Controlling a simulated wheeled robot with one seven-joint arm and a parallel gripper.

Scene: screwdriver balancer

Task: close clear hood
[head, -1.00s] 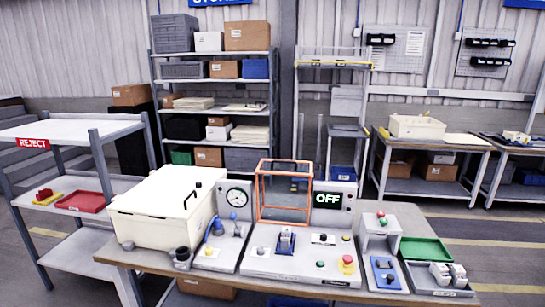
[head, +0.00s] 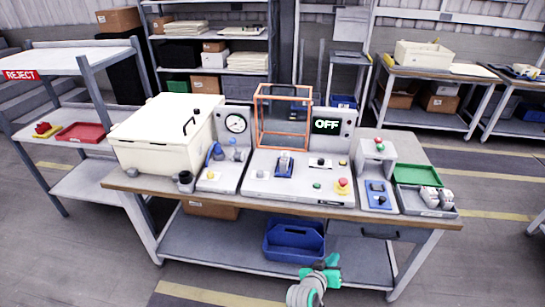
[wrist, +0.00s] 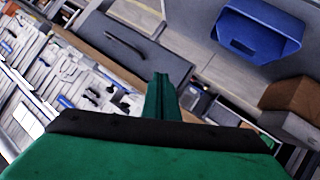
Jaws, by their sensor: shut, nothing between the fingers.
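The clear hood (head: 285,117) is a see-through box with an orange frame. In the head view it stands raised at the back of the grey control panel (head: 262,187), between a dial gauge and a display reading OFF. A blue fixture (head: 284,164) sits uncovered on the panel in front of it. My gripper (head: 333,263), green, is low in front of the bench, well below and apart from the hood. In the wrist view its fingers (wrist: 161,98) are together with nothing between them. The hood is not identifiable in the wrist view.
A cream lidded box (head: 165,130) stands left on the bench. A red button (head: 342,183) is at the panel's right. Green and grey trays (head: 417,174) lie at the right end. A blue bin (head: 294,240) is on the lower shelf. The floor in front is open.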

